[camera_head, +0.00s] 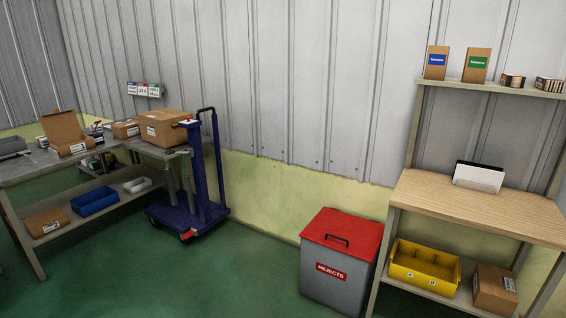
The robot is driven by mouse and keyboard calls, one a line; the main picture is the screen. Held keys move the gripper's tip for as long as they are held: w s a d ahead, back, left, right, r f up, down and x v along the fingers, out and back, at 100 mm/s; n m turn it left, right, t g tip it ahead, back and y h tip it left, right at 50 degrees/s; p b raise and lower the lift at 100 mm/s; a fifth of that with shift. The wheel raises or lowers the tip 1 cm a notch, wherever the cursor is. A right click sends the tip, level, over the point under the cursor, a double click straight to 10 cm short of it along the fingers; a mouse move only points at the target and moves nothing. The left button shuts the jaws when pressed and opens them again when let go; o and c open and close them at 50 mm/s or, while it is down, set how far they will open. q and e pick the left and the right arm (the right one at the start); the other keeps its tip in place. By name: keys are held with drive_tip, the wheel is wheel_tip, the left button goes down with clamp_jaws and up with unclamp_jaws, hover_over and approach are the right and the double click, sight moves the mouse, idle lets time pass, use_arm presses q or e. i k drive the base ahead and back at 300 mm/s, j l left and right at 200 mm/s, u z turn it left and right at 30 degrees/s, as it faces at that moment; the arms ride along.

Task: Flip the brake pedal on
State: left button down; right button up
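A blue wheeled lift cart (200,177) with a black push handle stands at left centre, beside the grey workbench. A small red part at the foot of the cart, by a wheel, looks like the brake pedal (187,236). It is too small to tell whether it is up or down. Neither of my grippers is in view.
A grey workbench (70,165) with cardboard boxes stands left of the cart. A grey rejects bin (335,285) with a red lid and a wooden bench (480,205) stand to the right. The green floor (250,265) between cart and bin is clear.

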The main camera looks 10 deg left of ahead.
sight(190, 233)
drive_tip(key=i+j+u, duration=0.2)
drive_tip(key=i+u, duration=0.2)
drive_tip(key=i, duration=0.25)
drive_tip(key=i+u, duration=0.4)
drive_tip(key=i, duration=0.25)
drive_tip(key=i+l+u, duration=0.2)
drive_tip(key=i+u, duration=0.2)
drive_tip(key=i, duration=0.25)
drive_tip(key=i+j+z, duration=0.1)
drive_tip(key=i, duration=0.3)
drive_tip(key=i+j+z, duration=0.1)
drive_tip(key=i, duration=0.35)
drive_tip(key=i+j+z, duration=0.15)
drive_tip(key=i, duration=0.25)
drive_tip(key=i+j+z, duration=0.8)
drive_tip(key=i+j, duration=0.1)
drive_tip(key=j, duration=0.1)
